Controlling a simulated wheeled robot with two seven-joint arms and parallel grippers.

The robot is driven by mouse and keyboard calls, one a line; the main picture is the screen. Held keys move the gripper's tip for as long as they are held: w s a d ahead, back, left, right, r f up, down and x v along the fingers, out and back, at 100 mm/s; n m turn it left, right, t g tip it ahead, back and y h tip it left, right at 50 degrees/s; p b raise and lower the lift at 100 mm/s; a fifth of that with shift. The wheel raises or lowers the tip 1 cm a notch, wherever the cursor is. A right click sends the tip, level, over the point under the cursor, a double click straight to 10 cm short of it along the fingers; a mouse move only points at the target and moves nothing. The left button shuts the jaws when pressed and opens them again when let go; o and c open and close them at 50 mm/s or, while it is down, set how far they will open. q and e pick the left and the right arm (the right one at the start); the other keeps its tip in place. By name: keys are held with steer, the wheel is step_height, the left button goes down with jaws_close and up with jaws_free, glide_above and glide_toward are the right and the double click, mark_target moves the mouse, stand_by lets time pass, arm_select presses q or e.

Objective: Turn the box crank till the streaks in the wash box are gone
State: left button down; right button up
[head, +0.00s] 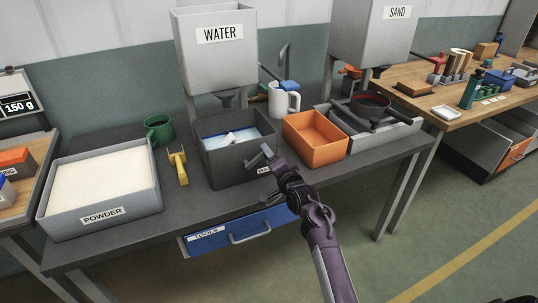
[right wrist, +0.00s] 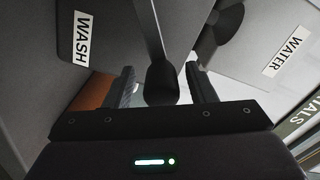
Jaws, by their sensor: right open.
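The dark grey wash box (head: 222,170) stands on the table under the WATER tank, with pale blue water and whitish patches (head: 240,137) inside. Whether those patches are streaks is hard to tell. Its WASH label (right wrist: 82,38) shows in the right wrist view. The dark crank handle (right wrist: 162,86) with a rounded end lies between the fingers of my right gripper (right wrist: 160,80). These fingers are open, one on each side of it, with gaps visible. In the head view my right gripper (head: 264,157) is at the box's front right corner and hides the crank. My left gripper is out of view.
The WATER tank (head: 212,60) stands behind the box. An orange bin (head: 315,140) is close on the right, a white mug (head: 284,99) behind. A yellow scoop (head: 178,167), green mug (head: 159,130) and POWDER tray (head: 104,218) are left. A blue drawer (head: 240,230) is below.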

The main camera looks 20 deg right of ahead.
steer(key=s, duration=0.6)
steer(key=shift+d+b, duration=0.15)
steer(key=shift+b, duration=0.15)
steer(key=shift+w+a+n+b, duration=0.1)
steer(key=shift+w+n+b, duration=0.75)
steer(key=shift+w+n, duration=0.75)
steer(key=shift+w+a+n+b, duration=0.1)
steer(key=shift+w+n+b, duration=0.85)
steer(key=shift+n, duration=1.1)
steer(key=shift+w+a+n+b, duration=0.1)
steer(key=shift+w+n+b, duration=0.6)
steer(key=shift+w+n, duration=0.95)
steer(key=shift+s, duration=0.25)
